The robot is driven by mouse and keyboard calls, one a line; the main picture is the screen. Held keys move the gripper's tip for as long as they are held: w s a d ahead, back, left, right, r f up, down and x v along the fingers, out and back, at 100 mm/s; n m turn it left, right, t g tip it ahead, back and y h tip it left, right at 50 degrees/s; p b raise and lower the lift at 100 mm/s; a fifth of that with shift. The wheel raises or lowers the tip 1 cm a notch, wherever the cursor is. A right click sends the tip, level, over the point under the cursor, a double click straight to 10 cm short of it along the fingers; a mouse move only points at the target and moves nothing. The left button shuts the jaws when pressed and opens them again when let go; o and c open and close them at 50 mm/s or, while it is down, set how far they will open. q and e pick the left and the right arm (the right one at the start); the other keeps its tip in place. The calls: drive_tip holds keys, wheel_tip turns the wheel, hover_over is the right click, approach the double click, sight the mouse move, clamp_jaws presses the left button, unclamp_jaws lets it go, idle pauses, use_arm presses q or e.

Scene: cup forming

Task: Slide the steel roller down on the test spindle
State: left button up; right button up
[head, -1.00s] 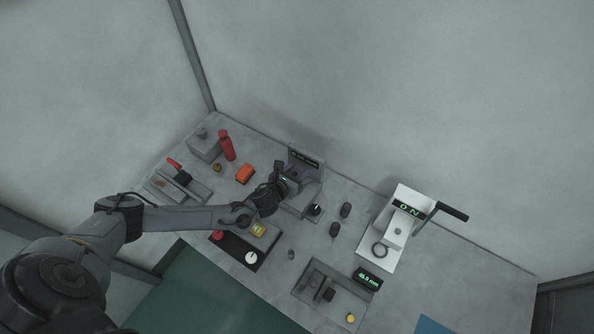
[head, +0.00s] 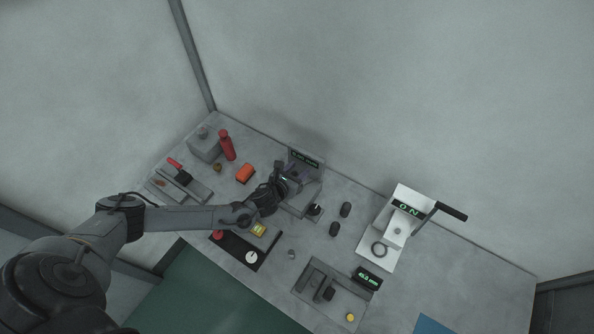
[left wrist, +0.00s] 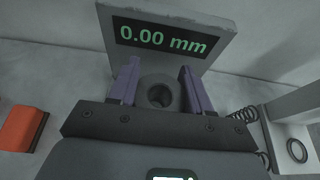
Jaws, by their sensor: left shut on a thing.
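The steel roller (left wrist: 160,78) is a short grey cylinder with a dark bore, seen from above in the left wrist view. My left gripper (left wrist: 160,93) is shut on it, with one purple finger on each side. In the head view my left gripper (head: 290,181) is at the test station, in front of its upright display panel (head: 305,159). In the left wrist view the panel (left wrist: 164,38) reads 0.00 mm. I cannot make out the test spindle clearly, nor how far the roller sits down on it. My right gripper is not in view.
A white press (head: 376,252) with a black handle stands to the right. A grey fixture (head: 311,282) is in front.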

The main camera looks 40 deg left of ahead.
use_arm(q)
drive_tip(key=shift+f, duration=0.25)
idle(0.4)
drive_tip(key=shift+f+b, duration=0.6)
drive_tip(key=shift+f+b, duration=0.4)
drive_tip(key=shift+f, duration=0.2)
idle(0.4)
drive_tip(key=shift+f+b, duration=0.35)
drive_tip(key=shift+f, duration=0.2)
drive_tip(key=shift+f+b, duration=0.3)
drive_tip(key=shift+f, duration=0.1)
idle(0.4)
idle(0.5)
drive_tip(key=o, duration=1.6)
drive_tip(key=shift+r, duration=0.1)
